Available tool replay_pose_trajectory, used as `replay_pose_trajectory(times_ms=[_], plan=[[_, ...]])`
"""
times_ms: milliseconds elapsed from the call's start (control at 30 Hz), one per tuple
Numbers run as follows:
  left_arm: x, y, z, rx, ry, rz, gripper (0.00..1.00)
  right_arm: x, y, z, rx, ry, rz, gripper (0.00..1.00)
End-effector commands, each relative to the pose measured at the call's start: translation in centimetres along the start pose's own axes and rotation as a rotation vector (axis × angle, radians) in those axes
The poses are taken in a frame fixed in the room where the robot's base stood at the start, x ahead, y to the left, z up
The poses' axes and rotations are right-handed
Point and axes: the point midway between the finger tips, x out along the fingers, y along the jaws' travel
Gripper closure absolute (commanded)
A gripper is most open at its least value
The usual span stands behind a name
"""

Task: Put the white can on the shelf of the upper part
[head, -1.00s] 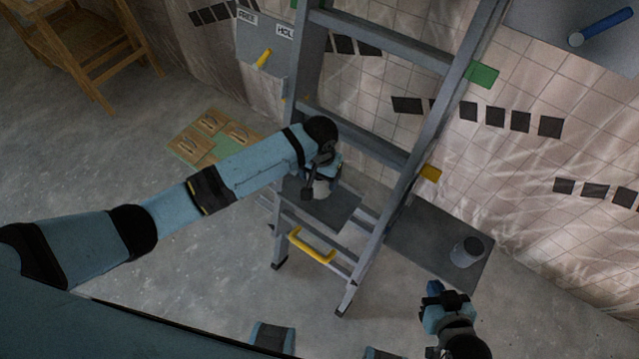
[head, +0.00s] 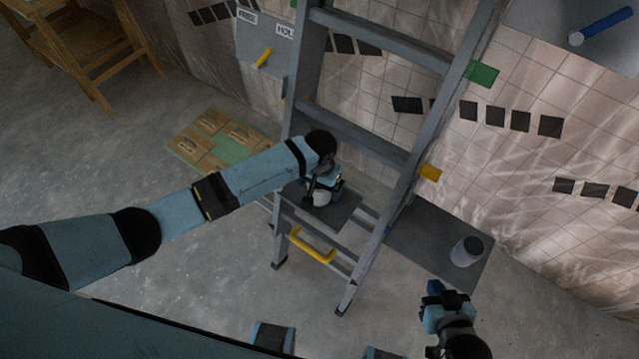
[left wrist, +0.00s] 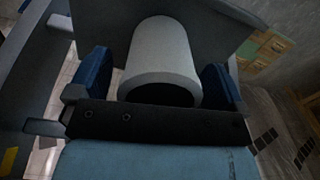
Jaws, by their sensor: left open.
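The white can (head: 322,198) is over the dark shelf (head: 345,212) of the ladder-like upper part (head: 372,150) and appears to rest on it. My left gripper (head: 323,184) is at the can, partly covering it in the head view. In the left wrist view the can (left wrist: 162,50) lies between the two blue fingers of the left gripper (left wrist: 155,85), with a small gap on each side. The left gripper is open. My right gripper (head: 434,294) is low at the right, away from the shelf; its fingers are too small to judge.
A second light can with a dark top (head: 466,252) stands on a dark panel (head: 425,235) at the right. A yellow handle (head: 311,246) is below the shelf. A grey box with a yellow lever (head: 264,58) is at the upper left. Wooden boards (head: 210,130) lie on the floor.

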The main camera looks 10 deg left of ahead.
Motion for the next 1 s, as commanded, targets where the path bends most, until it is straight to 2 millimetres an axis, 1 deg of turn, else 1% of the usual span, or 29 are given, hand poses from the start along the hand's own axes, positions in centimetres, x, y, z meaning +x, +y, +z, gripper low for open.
replay_pose_trajectory(times_ms=[133, 233, 367, 500, 600, 700, 833, 1000], plan=[[-0.6, 0.0, -0.1, 0.000, 0.002, 0.001, 0.03, 0.0, 0.0, 0.1, 0.000, 0.000, 0.000, 1.00], [-1.9, 0.0, -0.1, 0.000, 0.003, 0.001, 0.03, 0.0, 0.0, 0.0, 0.000, -0.001, 0.000, 1.00], [-4.5, 0.0, -0.1, 0.001, 0.004, 0.000, 0.03, 0.0, 0.0, 0.0, 0.000, -0.001, -0.001, 1.00], [-7.6, 0.0, -0.1, 0.001, 0.004, 0.001, 0.03, 0.0, 0.0, 0.0, 0.000, -0.001, -0.001, 1.00], [-9.5, 0.0, -0.1, 0.000, 0.003, 0.001, 0.03, 0.0, 0.0, 0.0, 0.000, -0.001, -0.001, 1.00], [-10.9, 0.0, -0.1, 0.000, 0.002, 0.001, 0.03, 0.0, 0.0, 0.0, 0.000, -0.001, -0.001, 1.00], [-12.0, 0.0, -0.1, 0.000, 0.002, 0.000, 0.03, 0.0, 0.0, 0.0, 0.000, -0.001, -0.001, 1.00], [-12.3, 0.1, 0.0, 0.001, 0.001, 0.002, 0.03, 0.0, 0.0, 0.0, 0.000, 0.000, -0.001, 1.00]])
